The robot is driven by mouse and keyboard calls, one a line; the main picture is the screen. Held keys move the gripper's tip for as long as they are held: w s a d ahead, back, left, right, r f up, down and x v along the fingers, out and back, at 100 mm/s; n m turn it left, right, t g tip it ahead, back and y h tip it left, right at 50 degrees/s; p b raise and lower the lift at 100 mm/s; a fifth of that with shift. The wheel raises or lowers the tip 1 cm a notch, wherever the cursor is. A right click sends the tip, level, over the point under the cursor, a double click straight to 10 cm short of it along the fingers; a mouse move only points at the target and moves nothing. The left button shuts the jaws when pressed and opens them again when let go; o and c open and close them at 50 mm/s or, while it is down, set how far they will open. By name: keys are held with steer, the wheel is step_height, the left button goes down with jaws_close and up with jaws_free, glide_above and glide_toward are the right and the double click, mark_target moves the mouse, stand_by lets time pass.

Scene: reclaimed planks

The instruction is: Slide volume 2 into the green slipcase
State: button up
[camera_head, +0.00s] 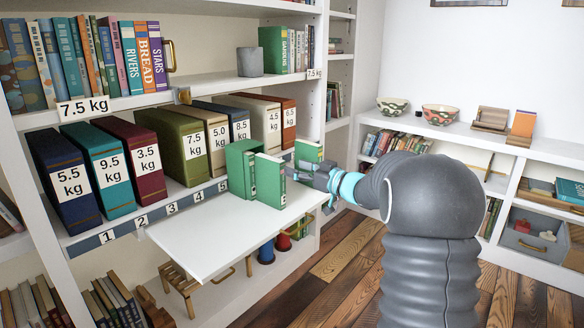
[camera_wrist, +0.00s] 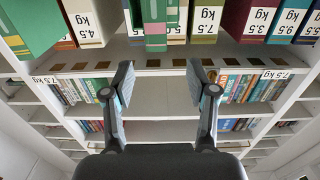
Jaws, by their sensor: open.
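Three green book-like pieces stand on and near the white pull-out board: a broad one (camera_head: 241,168) at the left, a thin one (camera_head: 271,182) just in front of it, and one (camera_head: 308,152) behind my gripper. I cannot read a volume number on them, nor tell for sure which is the slipcase. My gripper (camera_head: 298,174) is at the right of the thin one, apart from it as far as I can tell. In the wrist view the gripper (camera_wrist: 160,85) is open and empty; a green spine (camera_wrist: 155,22) shows beyond the fingers, with another green piece (camera_wrist: 28,22) at left.
Thick volumes with kg labels, such as the maroon one (camera_head: 136,165) and the olive one (camera_head: 176,150), line the shelf behind. The pull-out board (camera_head: 205,243) is bare at its front left. More books (camera_head: 290,48) and a grey block (camera_head: 250,62) stand on the upper shelf.

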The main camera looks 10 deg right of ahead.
mark_target(283, 187)
steer(key=shift+f+b, duration=0.3)
steer(key=c, duration=0.7)
steer(key=shift+n, duration=0.4)
steer(key=f+b, duration=0.2)
steer(key=b, duration=0.1)
steer(key=s+f+b, duration=0.1)
steer(key=f+b, duration=0.1)
steer(key=shift+d+b, duration=0.1)
steer(key=shift+b, duration=0.3)
jaws_close()
steer(key=shift+w+a+f+n+t+h+b, duration=0.15)
steer(key=shift+w+a+f+n+h+b, duration=0.25)
steer(key=shift+n, duration=4.15)
steer(key=shift+w+a+f+n+t+h+b, duration=0.15)
steer(key=shift+w+f+n, duration=0.45)
steer(key=shift+n, duration=4)
steer(key=shift+w+a+f+n+t+h+b, duration=0.15)
steer(key=shift+w+f+n+b, duration=0.35)
steer(key=shift+n, duration=4.05)
steer(key=shift+w+a+f+p, duration=0.25)
steer(key=shift+w+a+p, duration=0.15)
steer(key=shift+w+p, duration=0.1)
